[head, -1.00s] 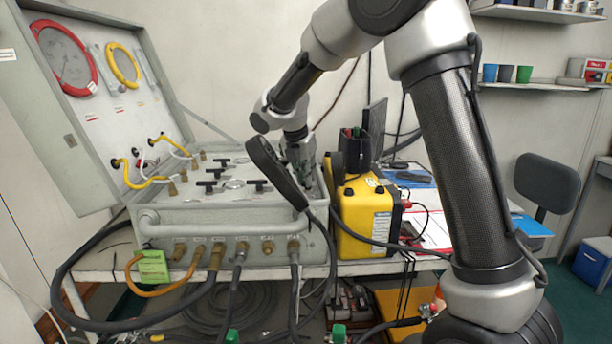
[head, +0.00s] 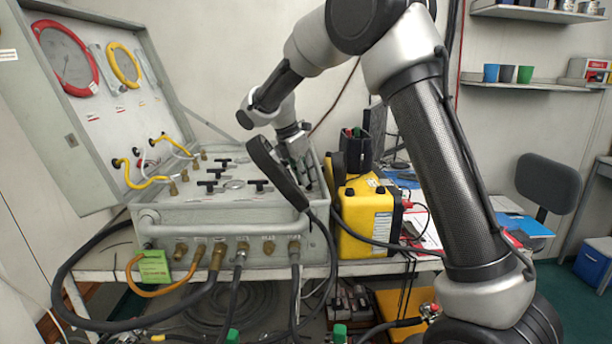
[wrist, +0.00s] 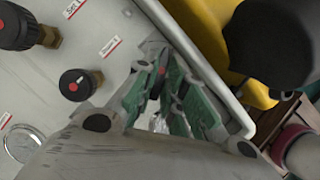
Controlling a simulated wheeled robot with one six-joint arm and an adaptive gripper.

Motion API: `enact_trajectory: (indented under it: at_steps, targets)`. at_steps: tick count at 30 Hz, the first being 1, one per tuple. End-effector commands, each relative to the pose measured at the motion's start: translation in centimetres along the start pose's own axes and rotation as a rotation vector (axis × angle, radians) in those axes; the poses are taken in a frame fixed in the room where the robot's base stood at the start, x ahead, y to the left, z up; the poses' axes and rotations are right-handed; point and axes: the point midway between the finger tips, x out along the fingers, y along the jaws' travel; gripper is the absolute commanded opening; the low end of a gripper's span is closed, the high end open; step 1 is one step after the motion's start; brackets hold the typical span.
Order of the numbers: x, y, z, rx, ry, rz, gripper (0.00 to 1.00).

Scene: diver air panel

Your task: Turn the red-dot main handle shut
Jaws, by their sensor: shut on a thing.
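The grey air panel (head: 165,210) stands open on the bench in the head view. My gripper (head: 300,165) reaches down at its back right corner, partly hidden behind a black strap-like carrying handle. In the wrist view my green-padded gripper (wrist: 170,78) is shut on a dark handle with a red mark (wrist: 163,62), close to the panel's right rim. This appears to be the red-dot main handle; most of it is hidden between the fingers. To its left is a round black knob with a red dot (wrist: 76,85), apart from the fingers.
Another black knob on a brass fitting (wrist: 22,28) sits at the upper left of the wrist view. A yellow case (head: 365,215) stands close to the panel's right side. The carrying handle (head: 275,172) rises in front of my gripper. Hoses hang along the front.

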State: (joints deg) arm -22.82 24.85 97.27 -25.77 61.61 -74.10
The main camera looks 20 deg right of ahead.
Motion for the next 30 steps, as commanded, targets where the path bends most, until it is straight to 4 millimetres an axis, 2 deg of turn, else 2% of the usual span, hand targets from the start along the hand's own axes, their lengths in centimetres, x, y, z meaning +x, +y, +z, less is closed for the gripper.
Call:
enact_trajectory:
  at_steps: [15, 30]
  targets:
    - [0.06, 0.62, 0.1, 0.386, 0.0, -0.159, 0.0]
    - [0.07, 0.73, 0.19, 0.519, 0.001, -0.213, 0.0]
